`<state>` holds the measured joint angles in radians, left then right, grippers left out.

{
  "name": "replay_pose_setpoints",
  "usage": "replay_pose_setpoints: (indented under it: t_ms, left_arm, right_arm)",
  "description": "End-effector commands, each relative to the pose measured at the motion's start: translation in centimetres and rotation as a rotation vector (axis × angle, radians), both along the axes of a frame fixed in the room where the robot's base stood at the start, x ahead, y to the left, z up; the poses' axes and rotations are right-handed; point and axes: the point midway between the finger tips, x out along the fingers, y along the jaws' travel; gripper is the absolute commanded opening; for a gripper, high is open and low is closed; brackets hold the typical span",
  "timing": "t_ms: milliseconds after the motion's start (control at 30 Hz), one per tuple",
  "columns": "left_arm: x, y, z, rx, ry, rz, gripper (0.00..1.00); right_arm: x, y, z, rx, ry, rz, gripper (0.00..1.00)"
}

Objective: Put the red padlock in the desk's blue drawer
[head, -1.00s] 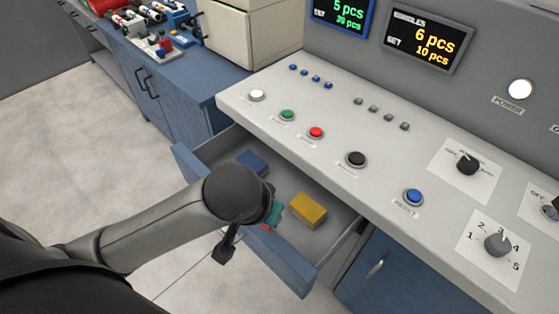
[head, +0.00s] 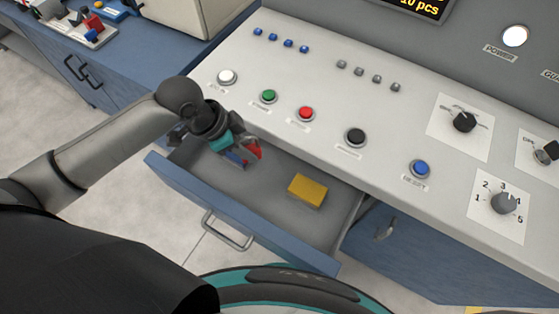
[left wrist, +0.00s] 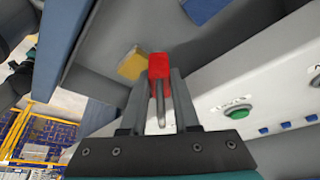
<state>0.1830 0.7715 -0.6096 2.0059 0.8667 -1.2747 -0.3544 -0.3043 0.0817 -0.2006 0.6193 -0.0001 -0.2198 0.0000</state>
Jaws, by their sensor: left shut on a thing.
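The red padlock (head: 254,149) is held in my left gripper (head: 243,156) over the left part of the open blue drawer (head: 240,212). In the left wrist view, the padlock's red body (left wrist: 159,66) sticks out past the fingertips. Its grey shackle lies between the two fingers (left wrist: 160,100), which are shut on it. The drawer is pulled out below the desk's panel. How high the padlock is above the drawer floor is hard to tell. My right gripper is not in view.
A yellow block (head: 307,190) lies in the drawer, right of the padlock. The panel edge with buttons (head: 305,114) overhangs the drawer's back. The drawer floor between the blocks looks free.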

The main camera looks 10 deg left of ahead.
Motion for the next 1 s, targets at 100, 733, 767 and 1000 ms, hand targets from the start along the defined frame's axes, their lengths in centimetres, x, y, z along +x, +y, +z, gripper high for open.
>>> replay_pose_setpoints:
  t_ms: [100,733,767,1000]
  left_arm:
    - [0.4,0.1,0.0,0.001,0.0,-0.05,0.0]
    - [0.4,0.1,-13.3,0.001,0.002,-0.061,0.0]
    - [0.4,0.1,-13.5,0.002,0.001,-0.062,0.0]
    - [1.4,-2.0,-13.7,-0.004,-0.003,-0.065,0.0]
  right_arm:
    - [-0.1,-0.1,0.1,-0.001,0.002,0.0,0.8]
    - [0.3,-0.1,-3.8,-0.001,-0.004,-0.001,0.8]
    - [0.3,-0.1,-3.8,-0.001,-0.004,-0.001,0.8]
    - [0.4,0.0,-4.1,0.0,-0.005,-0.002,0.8]
